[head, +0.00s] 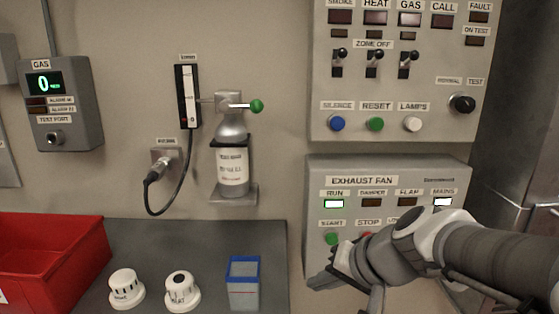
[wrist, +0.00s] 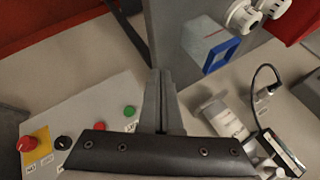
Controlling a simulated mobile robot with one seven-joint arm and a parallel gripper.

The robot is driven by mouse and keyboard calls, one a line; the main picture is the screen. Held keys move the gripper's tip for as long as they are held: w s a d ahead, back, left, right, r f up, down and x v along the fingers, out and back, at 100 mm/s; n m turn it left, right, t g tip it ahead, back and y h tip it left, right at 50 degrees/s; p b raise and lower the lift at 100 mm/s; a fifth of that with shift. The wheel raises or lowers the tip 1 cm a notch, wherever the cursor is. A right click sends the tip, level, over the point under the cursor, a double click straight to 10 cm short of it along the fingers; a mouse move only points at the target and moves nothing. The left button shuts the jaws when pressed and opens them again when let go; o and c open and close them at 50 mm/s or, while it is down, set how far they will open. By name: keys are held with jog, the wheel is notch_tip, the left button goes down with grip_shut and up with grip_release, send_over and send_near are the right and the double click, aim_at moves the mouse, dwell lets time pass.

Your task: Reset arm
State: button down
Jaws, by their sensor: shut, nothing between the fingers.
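My arm reaches in from the right in the head view, in front of the exhaust fan panel (head: 320,215). My gripper (head: 325,280) is just below the panel's green START button (head: 332,238) in that view and covers part of the panel's lower row. In the wrist view my gripper's two fingers (wrist: 161,75) are together, with nothing between them. The green button (wrist: 129,111) and a red button (wrist: 100,125) show to the left of the fingers. Whether the fingertips touch anything is not clear.
A grey bench (head: 205,240) holds a red bin (head: 50,255), two white detector heads (head: 126,288) (head: 182,290) and a blue-rimmed box (head: 243,285). A gas cylinder (head: 232,160) and cable hang on the wall. An alarm panel (head: 390,80) is above the fan panel.

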jog(key=s+d+r+n+h+p, duration=0.1)
jog(key=s+d+r+n+h, duration=0.15)
jog(key=s, duration=0.35)
jog(key=s+d+r+n+h, duration=0.1)
jog(key=s+d+h, duration=0.25)
jog(key=s, duration=0.25)
notch_tip(320, 180, up, 14)
jog(key=p, duration=1.5)
jog(key=shift+w+d+r+g+y, duration=0.15)
jog(key=shift+d+r+g+y, duration=0.1)
jog(key=shift+d+g+y, duration=0.15)
